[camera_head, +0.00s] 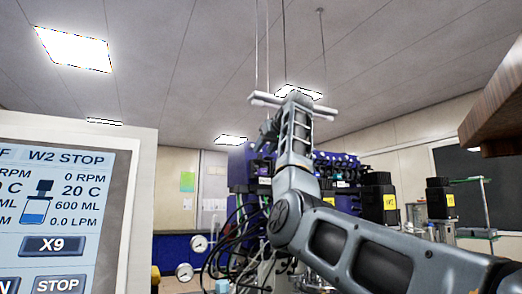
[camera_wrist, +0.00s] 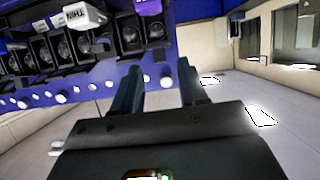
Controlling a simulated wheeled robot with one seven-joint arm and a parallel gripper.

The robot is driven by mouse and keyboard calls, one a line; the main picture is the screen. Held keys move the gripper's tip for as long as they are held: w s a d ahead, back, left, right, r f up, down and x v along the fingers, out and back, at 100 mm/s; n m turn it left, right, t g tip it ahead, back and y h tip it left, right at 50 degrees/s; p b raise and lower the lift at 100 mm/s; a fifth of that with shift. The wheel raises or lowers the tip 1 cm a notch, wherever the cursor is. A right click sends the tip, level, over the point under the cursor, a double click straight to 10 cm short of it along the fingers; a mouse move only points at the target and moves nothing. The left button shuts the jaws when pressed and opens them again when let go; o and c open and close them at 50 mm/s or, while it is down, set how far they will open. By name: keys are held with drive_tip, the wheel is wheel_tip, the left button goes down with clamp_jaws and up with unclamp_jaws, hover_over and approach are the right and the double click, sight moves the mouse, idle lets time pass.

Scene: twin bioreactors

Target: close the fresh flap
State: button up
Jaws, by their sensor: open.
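In the wrist view my gripper (camera_wrist: 160,75) has its two dark fingers apart, with nothing between them. A purple-blue pump unit (camera_wrist: 105,75) with a row of black pump heads fills the upper left of that view, which looks upside down. A white flap-like piece (camera_wrist: 80,17) with dark lettering sticks out from the unit, left of the fingers and apart from them; I cannot read the lettering, so I cannot tell whether it is the fresh flap. In the head view the pump unit (camera_head: 245,168) stands behind my raised arm, which covers part of it.
A control screen (camera_head: 60,215) reading "W2 STOP" is close at the left. Black motors with yellow labels (camera_head: 390,202) stand to the right. A brown wooden edge (camera_head: 495,110) juts in at the upper right. Cables hang below the pump unit.

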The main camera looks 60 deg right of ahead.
sight(262, 159)
drive_tip(key=shift+p+x, duration=0.4)
drive_tip(key=shift+x, duration=1.15)
drive_tip(key=c, duration=0.7)
drive_tip(key=shift+s+a+f+t+h+b, duration=0.1)
drive_tip(key=shift+f+t+h+b, duration=0.4)
drive_tip(key=shift+b, duration=0.6)
drive_tip(key=t+b, duration=0.1)
drive_tip(key=f+t+b, duration=0.1)
drive_tip(key=b, duration=0.1)
drive_tip(key=shift+s+h, duration=0.15)
drive_tip(key=shift+h, duration=0.25)
drive_tip(key=t+h+b, duration=0.1)
drive_tip(key=t+b, duration=0.1)
drive_tip(key=shift+f+t+h, duration=0.3)
drive_tip(key=shift+h, duration=0.1)
drive_tip(key=shift+f+t+h+b, duration=0.15)
drive_tip(key=shift+t+h+b, duration=0.25)
drive_tip(key=shift+t+b, duration=0.5)
